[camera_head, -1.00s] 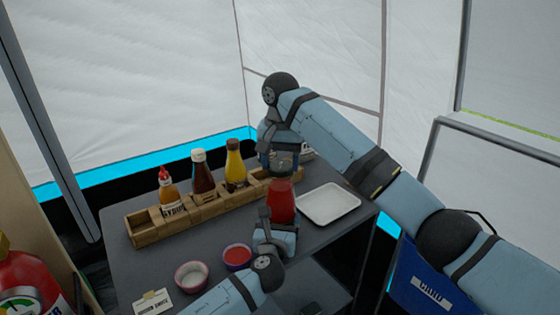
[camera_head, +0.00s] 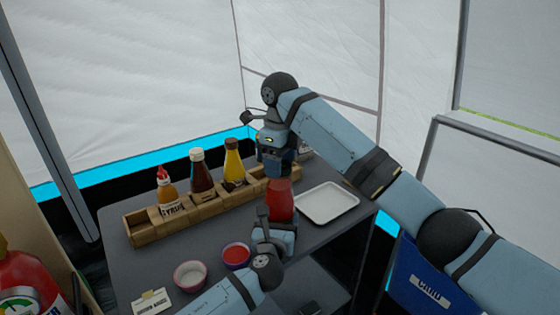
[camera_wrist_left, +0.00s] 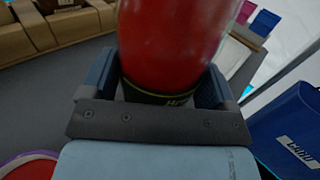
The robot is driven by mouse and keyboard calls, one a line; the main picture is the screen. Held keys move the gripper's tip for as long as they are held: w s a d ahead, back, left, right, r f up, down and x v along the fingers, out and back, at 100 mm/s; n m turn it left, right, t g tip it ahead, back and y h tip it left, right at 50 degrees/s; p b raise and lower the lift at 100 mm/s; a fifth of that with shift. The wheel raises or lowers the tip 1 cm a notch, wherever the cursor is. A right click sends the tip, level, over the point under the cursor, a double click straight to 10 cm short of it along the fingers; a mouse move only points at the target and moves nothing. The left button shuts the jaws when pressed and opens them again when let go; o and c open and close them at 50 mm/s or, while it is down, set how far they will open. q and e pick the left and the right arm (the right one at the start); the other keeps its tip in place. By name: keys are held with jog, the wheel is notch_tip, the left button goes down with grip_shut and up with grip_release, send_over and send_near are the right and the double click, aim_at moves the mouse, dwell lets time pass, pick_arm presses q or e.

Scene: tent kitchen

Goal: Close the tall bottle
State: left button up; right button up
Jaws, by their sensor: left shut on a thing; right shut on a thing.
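The tall bottle (camera_head: 281,201) is red and stands upright near the right part of the counter. My right gripper (camera_head: 277,166) points down directly over the bottle's top. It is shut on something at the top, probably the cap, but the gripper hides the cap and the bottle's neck. I cannot tell how the cap sits.
A wooden rack (camera_head: 146,228) holds a syrup bottle (camera_head: 169,193), a dark sauce bottle (camera_head: 200,172) and a yellow bottle (camera_head: 235,164). A white tray (camera_head: 327,203) lies to the right. Two small bowls, one pale (camera_head: 190,274) and one red (camera_head: 236,255), stand in front.

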jog(key=shift+r, duration=0.1)
jog(key=o, duration=0.9)
jog(key=shift+r, duration=2.15)
jog(key=shift+c, duration=0.5)
